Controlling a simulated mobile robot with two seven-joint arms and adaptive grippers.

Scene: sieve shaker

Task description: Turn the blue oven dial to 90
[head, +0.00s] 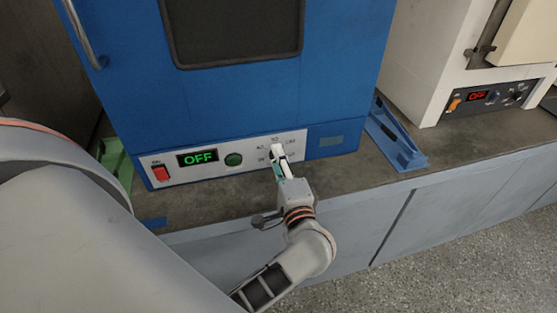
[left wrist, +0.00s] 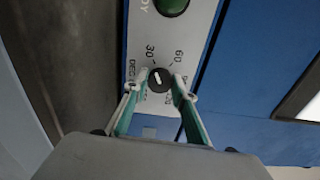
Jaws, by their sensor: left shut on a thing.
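The blue oven (head: 240,107) stands on the bench with a light control panel along its lower front. Its display (head: 198,157) reads OFF in green. The dark round dial (left wrist: 159,79) with a white pointer mark shows in the left wrist view, with 30 and 60 printed near it. The lower scale labels are partly hidden by the fingers. My left gripper (left wrist: 160,92) is shut on the dial, one fingertip at each side. In the head view my left gripper (head: 276,151) covers the dial. My right gripper is not in view.
A red switch (head: 160,173) and a green button (head: 233,159) sit left of the dial on the panel. A blue bracket (head: 400,139) lies on the bench at right. A white oven (head: 440,60) with a red OFF display stands farther right.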

